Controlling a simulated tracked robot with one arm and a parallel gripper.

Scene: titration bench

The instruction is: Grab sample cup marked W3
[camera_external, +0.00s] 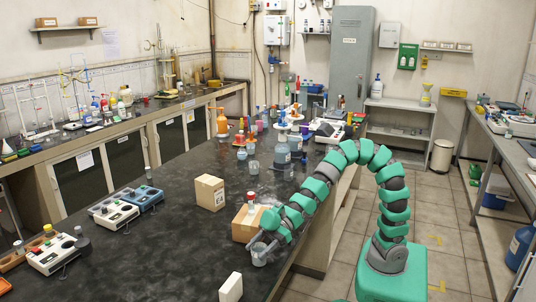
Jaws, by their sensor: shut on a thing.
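A small clear-grey cup (259,259) is at the tip of my gripper (264,247), near the right edge of the black bench (160,262). My gripper is shut on this cup. Any W3 mark on it is too small to read. I cannot tell whether the cup touches the bench top or hangs just above it. Another similar clear cup (253,167) stands farther back on the bench; its marking is also unreadable.
A brown box (246,226) is just behind my gripper. A carton (209,192) stands farther back and a white block (231,288) in front. Large bottles (282,150) crowd the far end. Instruments (58,253) are at left.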

